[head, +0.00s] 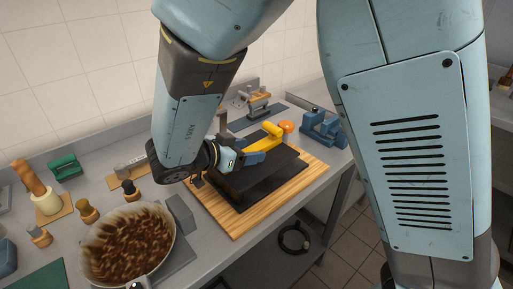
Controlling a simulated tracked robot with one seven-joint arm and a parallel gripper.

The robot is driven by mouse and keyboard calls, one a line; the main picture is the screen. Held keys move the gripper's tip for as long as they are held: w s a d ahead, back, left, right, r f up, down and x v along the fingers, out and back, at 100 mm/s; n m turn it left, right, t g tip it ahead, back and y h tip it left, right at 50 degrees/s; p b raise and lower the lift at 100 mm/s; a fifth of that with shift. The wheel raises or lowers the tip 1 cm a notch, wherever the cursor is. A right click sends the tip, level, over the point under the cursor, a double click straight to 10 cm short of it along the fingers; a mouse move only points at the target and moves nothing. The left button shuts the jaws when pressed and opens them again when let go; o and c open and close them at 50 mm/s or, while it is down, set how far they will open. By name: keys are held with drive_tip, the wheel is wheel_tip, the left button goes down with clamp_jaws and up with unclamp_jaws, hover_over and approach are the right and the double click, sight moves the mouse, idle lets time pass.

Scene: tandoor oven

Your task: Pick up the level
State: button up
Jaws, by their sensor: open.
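A yellow elongated thing (264,139), which looks like the level, shows just beyond my gripper, above a black slab (282,177) on a wooden board. Its near end is partly hidden by my gripper, and I cannot tell whether it rests on the slab. My gripper (262,154) reaches over the board from the left, with a blue finger beside the yellow thing. It is open. I cannot tell whether the fingers touch the yellow thing, and the other finger is not clear.
A pan of brown food (128,243) stands at the front left of the grey counter. Small wooden-handled tools (88,211) and a green tool (65,167) lie further left. Blue blocks (323,128) and an orange round thing (287,126) are beyond the wooden board (232,225).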

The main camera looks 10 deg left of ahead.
clamp_jaws()
idle(0.5)
drive_tip(key=shift+r, duration=0.1)
